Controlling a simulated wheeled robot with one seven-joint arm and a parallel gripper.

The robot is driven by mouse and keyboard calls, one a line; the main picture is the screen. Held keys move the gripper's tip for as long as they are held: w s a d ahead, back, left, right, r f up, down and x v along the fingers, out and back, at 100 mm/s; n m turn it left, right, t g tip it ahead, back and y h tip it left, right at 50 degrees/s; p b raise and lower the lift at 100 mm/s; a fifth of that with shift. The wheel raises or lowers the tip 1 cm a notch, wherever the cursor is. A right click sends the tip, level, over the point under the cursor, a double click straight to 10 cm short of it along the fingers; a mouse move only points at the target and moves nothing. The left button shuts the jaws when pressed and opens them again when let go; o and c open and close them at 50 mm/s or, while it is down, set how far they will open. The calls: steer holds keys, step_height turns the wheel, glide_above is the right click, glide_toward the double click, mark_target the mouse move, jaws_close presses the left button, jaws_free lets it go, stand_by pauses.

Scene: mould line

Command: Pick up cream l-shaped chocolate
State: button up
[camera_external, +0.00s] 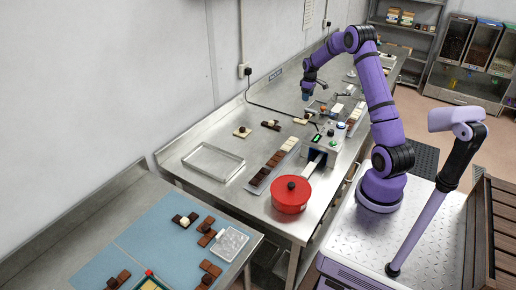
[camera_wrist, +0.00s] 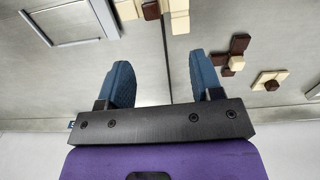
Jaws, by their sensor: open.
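My gripper (camera_external: 306,95) hangs over the steel table, its two blue fingers apart and nothing between them in the wrist view (camera_wrist: 164,82). In the wrist view, a cream chocolate (camera_wrist: 262,77) with a small brown piece on it lies at the right. A brown chocolate (camera_wrist: 239,43) with a cream piece lies beyond it. More cream pieces (camera_wrist: 179,18) and a brown one (camera_wrist: 151,10) are cut off at the top edge. In the external view, a cream chocolate (camera_external: 241,133) with a dark piece lies left of my gripper. I cannot tell which cream piece is L-shaped.
A row of chocolate blocks (camera_external: 262,174) and a red pot (camera_external: 290,195) stand near the table's front. An empty metal tray (camera_external: 213,162) lies at the left. A boxy device (camera_external: 319,145) stands at the right. Bare steel lies around the loose chocolates.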

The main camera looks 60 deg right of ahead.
mark_target(306, 114)
steer(key=f, duration=0.4)
steer(key=d+f, duration=0.1)
steer(key=f, duration=0.7)
steer(key=shift+d+f, duration=0.15)
steer(key=shift+f, duration=0.2)
steer(key=shift+c, duration=0.2)
jaws_close()
